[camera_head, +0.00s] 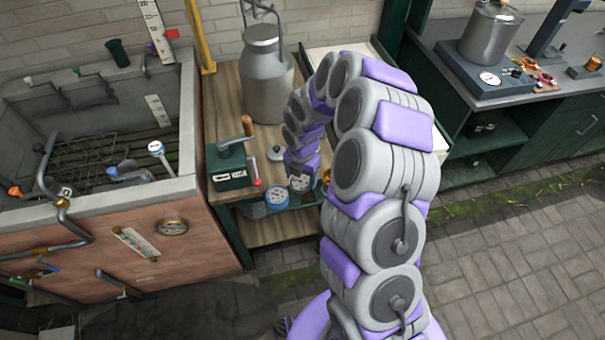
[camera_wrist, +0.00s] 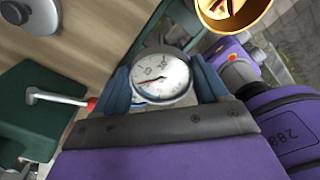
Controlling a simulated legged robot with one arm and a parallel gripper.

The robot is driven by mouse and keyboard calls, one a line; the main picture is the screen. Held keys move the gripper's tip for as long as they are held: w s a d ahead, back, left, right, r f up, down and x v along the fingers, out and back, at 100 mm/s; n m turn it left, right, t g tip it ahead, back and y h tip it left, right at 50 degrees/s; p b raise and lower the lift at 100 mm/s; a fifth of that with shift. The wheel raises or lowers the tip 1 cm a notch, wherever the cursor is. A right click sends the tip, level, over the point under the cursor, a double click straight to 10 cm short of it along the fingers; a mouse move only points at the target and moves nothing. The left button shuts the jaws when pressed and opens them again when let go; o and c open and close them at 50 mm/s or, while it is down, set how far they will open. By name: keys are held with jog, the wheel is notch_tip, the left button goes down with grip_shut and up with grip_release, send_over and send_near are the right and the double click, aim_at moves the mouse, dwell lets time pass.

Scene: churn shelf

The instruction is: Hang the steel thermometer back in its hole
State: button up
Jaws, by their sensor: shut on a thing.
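The steel thermometer (camera_wrist: 162,78) has a round white dial with a dark needle and a steel rim, and its dial faces the wrist camera. My gripper (camera_wrist: 164,86) is shut on it, with one blue-grey finger on each side of the dial. Its stem is hidden in the wrist view. In the head view, my arm's end reaches down over the front of the wooden shelf (camera_head: 236,110), beside the green crank box. A small dial shows there, too small to identify surely. I cannot make out the thermometer's hole in either view.
The green crank box (camera_head: 228,165) with its red-tipped handle (camera_wrist: 91,104) is close on the left. A large steel can (camera_head: 266,80) stands behind. A brick vat (camera_head: 110,240) is at left. A brass dish (camera_wrist: 232,10) shows at upper right.

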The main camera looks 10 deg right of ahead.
jog(key=shift+f, duration=0.4)
jog(key=shift+d+f, duration=0.25)
jog(key=shift+f, duration=0.25)
jog(key=shift+d+f, duration=0.25)
jog(key=shift+f, duration=0.2)
jog(key=shift+a+f, duration=0.1)
jog(key=shift+f, duration=0.65)
jog(key=shift+d+f, duration=0.25)
jog(key=shift+f, duration=0.9)
jog(key=o, duration=1.2)
jog(key=shift+r+p, duration=2.7)
jog(key=shift+r, duration=1.75)
